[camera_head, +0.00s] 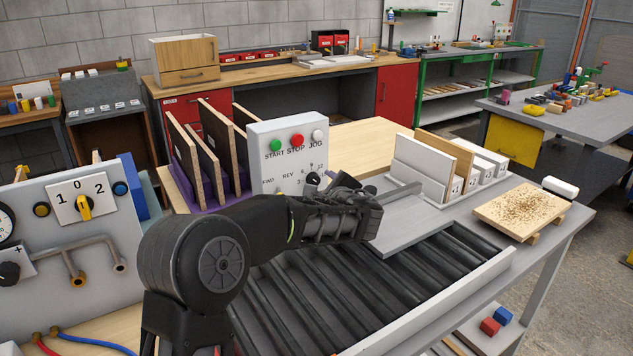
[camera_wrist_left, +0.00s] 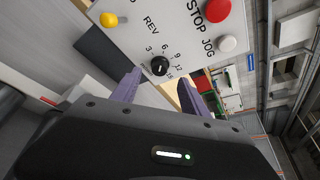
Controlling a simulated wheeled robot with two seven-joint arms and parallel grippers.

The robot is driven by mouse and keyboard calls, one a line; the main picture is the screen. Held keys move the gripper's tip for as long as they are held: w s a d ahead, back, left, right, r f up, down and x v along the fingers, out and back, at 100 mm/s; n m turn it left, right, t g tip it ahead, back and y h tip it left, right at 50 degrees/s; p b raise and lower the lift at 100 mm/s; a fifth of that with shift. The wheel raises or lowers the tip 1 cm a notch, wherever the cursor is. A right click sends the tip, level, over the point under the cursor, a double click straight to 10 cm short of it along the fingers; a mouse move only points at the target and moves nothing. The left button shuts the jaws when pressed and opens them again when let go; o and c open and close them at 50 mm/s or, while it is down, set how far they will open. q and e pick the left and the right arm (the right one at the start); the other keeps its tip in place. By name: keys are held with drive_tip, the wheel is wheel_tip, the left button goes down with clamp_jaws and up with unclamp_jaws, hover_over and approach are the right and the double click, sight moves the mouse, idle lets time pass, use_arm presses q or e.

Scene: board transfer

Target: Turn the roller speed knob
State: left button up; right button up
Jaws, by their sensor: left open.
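The roller speed knob (camera_wrist_left: 160,66) is a small round black knob with a pale pointer mark, on a light grey control box. Printed numbers run around it. In the head view the box (camera_head: 262,150) stands behind the roller bed, and the knob (camera_head: 312,178) shows dark at its lower right, partly hidden by my gripper. My left gripper (camera_wrist_left: 160,79) is open, its two purple fingers on either side of the knob in the picture. Whether they touch it cannot be told. In the head view my left gripper (camera_head: 340,192) is in front of the box. My right gripper is not in view.
The box also carries a green START button (camera_head: 276,145), a red STOP button (camera_head: 297,140), a white JOG button (camera_head: 318,135) and a yellow knob (camera_wrist_left: 109,19). Upright boards (camera_head: 185,160) stand left of it. Black rollers (camera_head: 400,290) lie in front. A speckled board (camera_head: 522,208) is at right.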

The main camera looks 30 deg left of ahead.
sight(315, 181)
use_arm(q)
drive_tip(key=p+x, duration=0.1)
drive_tip(key=x, duration=0.4)
drive_tip(key=shift+w+a+f, duration=0.1)
drive_tip(key=shift+w+a, duration=0.15)
drive_tip(key=shift+w, duration=0.05)
drive_tip(key=shift+c, duration=0.4)
clamp_jaws()
